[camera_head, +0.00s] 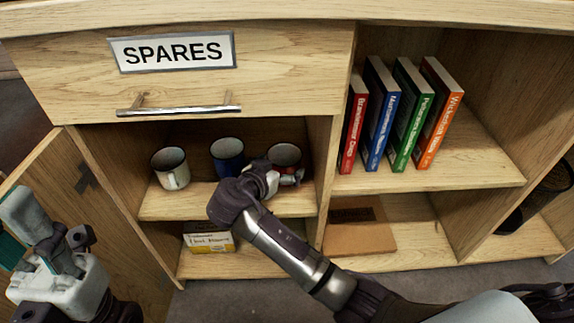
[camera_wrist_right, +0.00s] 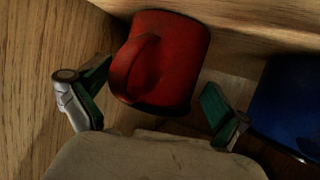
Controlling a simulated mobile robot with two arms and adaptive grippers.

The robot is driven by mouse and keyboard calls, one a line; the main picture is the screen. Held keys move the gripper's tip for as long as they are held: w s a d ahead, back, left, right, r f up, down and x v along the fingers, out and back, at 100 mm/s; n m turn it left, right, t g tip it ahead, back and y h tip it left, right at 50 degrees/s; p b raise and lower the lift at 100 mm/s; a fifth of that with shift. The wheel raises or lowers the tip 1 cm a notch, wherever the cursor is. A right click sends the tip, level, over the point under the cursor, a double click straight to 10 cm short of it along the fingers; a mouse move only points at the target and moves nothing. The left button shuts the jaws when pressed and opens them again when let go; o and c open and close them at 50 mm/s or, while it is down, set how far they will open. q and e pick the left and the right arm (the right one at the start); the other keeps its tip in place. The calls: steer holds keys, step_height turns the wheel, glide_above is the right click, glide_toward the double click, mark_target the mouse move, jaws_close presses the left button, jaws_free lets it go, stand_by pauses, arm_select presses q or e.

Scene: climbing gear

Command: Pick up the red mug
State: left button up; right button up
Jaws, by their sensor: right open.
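The red mug (camera_head: 285,153) stands on the upper shelf of the left cabinet bay, at the right end of a row of mugs. In the right wrist view the red mug (camera_wrist_right: 185,60) shows large, with its handle facing the camera. My right gripper (camera_head: 287,179) is at the front of this mug and hides its lower part in the head view. In the wrist view the right gripper (camera_wrist_right: 153,92) is open, with one green-padded finger on either side of the mug. I cannot tell whether they touch it. My left gripper (camera_head: 50,240) is at the lower left, away from the mugs.
A blue mug (camera_head: 227,156) stands close left of the red one, and a white mug (camera_head: 171,168) is farther left. The bay's wooden side wall is close to the red mug. A yellow box (camera_head: 208,238) sits below. The SPARES drawer (camera_head: 260,85) is above.

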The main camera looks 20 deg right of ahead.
steer(key=c, duration=1.1)
